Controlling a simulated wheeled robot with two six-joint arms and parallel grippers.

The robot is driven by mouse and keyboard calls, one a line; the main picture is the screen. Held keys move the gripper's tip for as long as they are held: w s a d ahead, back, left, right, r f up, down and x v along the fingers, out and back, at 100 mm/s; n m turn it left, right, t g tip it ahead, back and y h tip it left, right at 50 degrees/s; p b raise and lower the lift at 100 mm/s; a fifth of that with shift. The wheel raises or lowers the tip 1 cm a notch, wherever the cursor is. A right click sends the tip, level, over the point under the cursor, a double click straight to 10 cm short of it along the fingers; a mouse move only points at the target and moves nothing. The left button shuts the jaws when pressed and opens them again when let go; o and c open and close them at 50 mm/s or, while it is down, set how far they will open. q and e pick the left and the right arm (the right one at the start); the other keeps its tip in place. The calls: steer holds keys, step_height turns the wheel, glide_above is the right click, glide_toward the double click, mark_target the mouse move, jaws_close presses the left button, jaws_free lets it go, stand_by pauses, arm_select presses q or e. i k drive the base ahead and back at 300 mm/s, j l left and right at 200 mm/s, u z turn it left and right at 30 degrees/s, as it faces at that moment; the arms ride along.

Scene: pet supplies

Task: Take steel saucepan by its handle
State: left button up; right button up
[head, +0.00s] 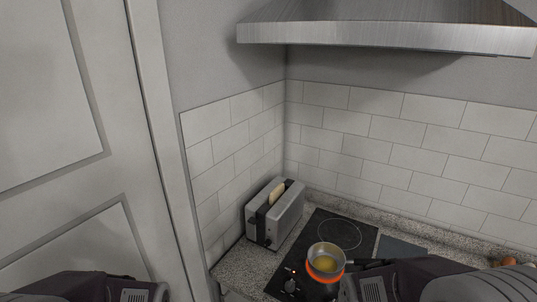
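The steel saucepan (326,257) stands upright on a glowing orange-red burner of the black cooktop. Some yellowish liquid or food lies in its bottom. Its dark handle (364,262) points to the right, and its far end meets or passes behind my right arm in the picture. I cannot tell whether they touch. Both of my arms show only as dark links at the bottom edge, left and right. The fingers of neither gripper can be made out.
A silver toaster (276,212) with a bread slice stands left of the black cooktop (318,226). The rear burner is bare. A dark grey board (402,248) lies to the right. Tiled walls close the corner, with a steel hood (390,38) above. A white door (75,150) stands left.

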mark_target(333, 251)
steer(key=i+j+z, duration=0.2)
steer(key=z, duration=0.15)
steer(key=i+j+z, duration=0.35)
